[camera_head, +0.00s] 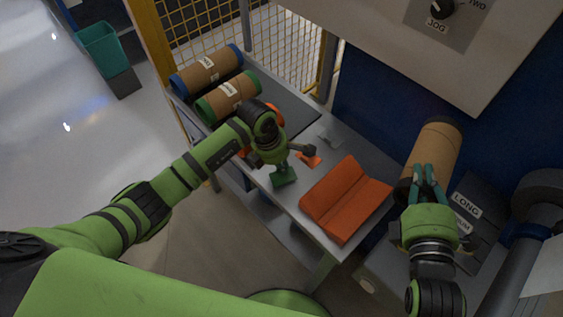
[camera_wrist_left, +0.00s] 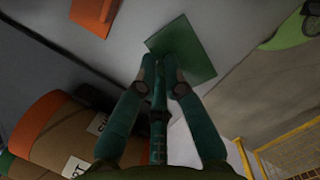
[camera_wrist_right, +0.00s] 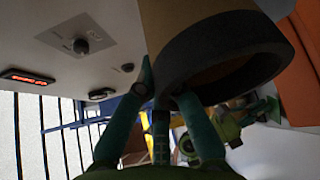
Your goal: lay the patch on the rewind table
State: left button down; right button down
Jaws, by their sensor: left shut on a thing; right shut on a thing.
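A flat green square patch (camera_head: 284,178) is between the fingertips of my left gripper (camera_head: 281,165), at the front edge of the grey table (camera_head: 372,160). In the left wrist view the patch (camera_wrist_left: 190,48) sits at the fingertips (camera_wrist_left: 166,64), partly over grey surface and partly over floor. I cannot tell whether it touches the table. My right gripper (camera_head: 428,172) is shut on a brown roll (camera_head: 437,142) with dark ends. The roll's dark rim (camera_wrist_right: 215,45) fills the upper right wrist view, by the fingertips (camera_wrist_right: 163,85).
An orange V-shaped cradle (camera_head: 345,200) stands on the table's right part. A small orange piece (camera_head: 308,159) lies behind the patch. Blue-ended (camera_head: 207,70) and green-ended (camera_head: 229,97) rolls lie at the far left. A box marked LONG (camera_head: 470,205) is right of my right gripper.

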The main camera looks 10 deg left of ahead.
pick_arm(q)
jog(key=shift+f, duration=0.55)
pick_arm(e)
jog(key=shift+r, duration=0.3)
pick_arm(q)
jog(key=shift+f, duration=0.1)
pick_arm(e)
jog(key=shift+f, duration=0.15)
pick_arm(q)
jog(key=c, duration=1.6)
grip_release()
